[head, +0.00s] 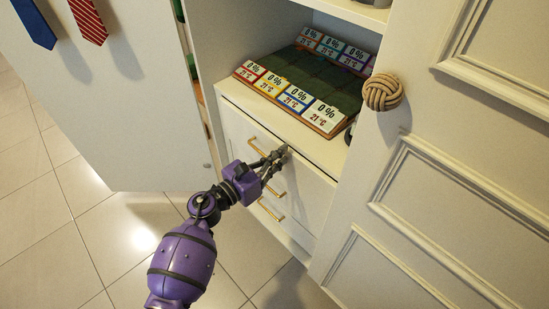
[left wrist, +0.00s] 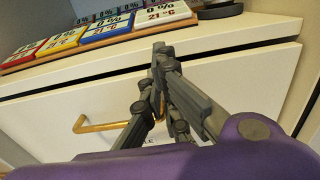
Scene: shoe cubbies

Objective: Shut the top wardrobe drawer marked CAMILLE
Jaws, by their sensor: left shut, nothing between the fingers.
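The top drawer (head: 308,181) has a white front with a brass bar handle (head: 258,150). In the left wrist view its front (left wrist: 50,118) fills the middle, and its handle (left wrist: 98,128) is left of the fingers. Letters ending in "LE" show on a label (left wrist: 149,141), the rest hidden behind my fingers. A thin dark gap runs along the drawer's top edge; I cannot tell how far the drawer stands out. My left gripper (head: 282,153) is shut and empty, fingertips at the upper part of this front, right of the handle; contact is unclear. My right gripper is out of view.
Colored cards marked 0 % and 21 °C (head: 322,114) line a board on the shelf above. An open door with a rope knob (head: 382,92) stands right; a panel with ties (head: 88,20) stands left. Tiled floor is clear.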

